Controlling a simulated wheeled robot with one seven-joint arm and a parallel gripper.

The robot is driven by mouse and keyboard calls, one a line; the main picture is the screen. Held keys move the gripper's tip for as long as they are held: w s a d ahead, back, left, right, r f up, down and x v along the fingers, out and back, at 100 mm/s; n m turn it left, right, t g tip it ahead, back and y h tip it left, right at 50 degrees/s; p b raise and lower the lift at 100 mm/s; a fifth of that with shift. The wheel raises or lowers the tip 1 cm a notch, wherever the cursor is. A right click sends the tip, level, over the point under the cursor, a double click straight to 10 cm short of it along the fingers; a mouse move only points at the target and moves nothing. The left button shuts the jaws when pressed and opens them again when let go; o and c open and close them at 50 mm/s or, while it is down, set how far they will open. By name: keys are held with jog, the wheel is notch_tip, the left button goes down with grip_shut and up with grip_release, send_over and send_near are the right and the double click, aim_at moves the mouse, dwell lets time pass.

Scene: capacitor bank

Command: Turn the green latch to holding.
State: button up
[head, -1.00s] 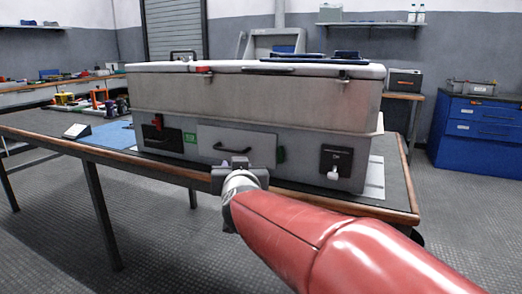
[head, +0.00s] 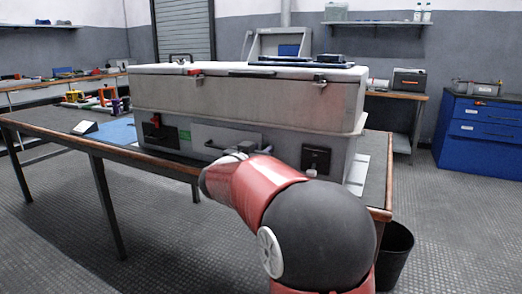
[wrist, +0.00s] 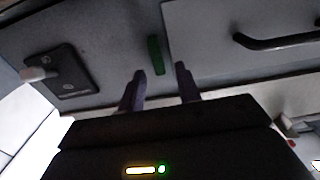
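The green latch (wrist: 156,55) is a narrow green bar on the grey case front, near the edge of a raised panel. It stands close to upright in the wrist view. In the head view it is hidden behind my arm. My gripper (wrist: 160,70) is open, with its two dark fingers one on each side of the latch's near end in the picture. I cannot tell whether they touch it. In the head view my gripper (head: 252,150) is in front of the case (head: 240,105), mostly covered by my own wrist.
A panel with a dark handle (wrist: 275,42) lies beside the latch. On its other side is a black plate with a pale switch (wrist: 40,73). The case stands on a wood-edged table (head: 130,149). A dark bin (head: 394,255) is on the floor at right.

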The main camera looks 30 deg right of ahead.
jog(key=shift+w+d, duration=0.25)
jog(key=shift+d, duration=0.1)
grip_shut()
